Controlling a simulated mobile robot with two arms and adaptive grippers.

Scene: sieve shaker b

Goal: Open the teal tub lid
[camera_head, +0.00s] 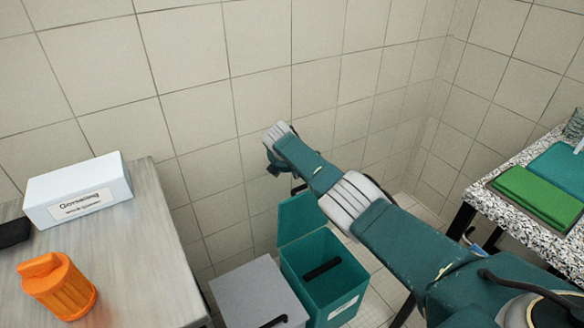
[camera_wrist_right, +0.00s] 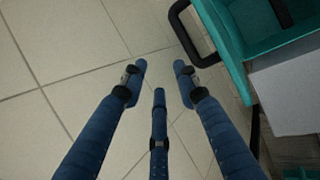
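The teal tub (camera_head: 348,282) stands on the floor between the tables in the head view. Its teal lid (camera_head: 298,217) is raised, standing steeply at the far side, and the tub's inside shows with a dark bar in it. Part of the teal tub or lid (camera_wrist_right: 233,45) also shows at the upper right of the right wrist view, with a black loop handle (camera_wrist_right: 174,22). My right gripper (camera_wrist_right: 160,78) is open and empty over the floor, beside and apart from the handle. In the head view my right arm mostly hides it. My left gripper is not in view.
A grey-lidded bin (camera_head: 255,292) stands just left of the tub. A grey table (camera_head: 150,235) at left holds a white box (camera_head: 78,190), an orange container (camera_head: 60,288) and a black object (camera_head: 14,232). A speckled table (camera_head: 545,215) at right holds green and teal items. Tiled walls stand behind.

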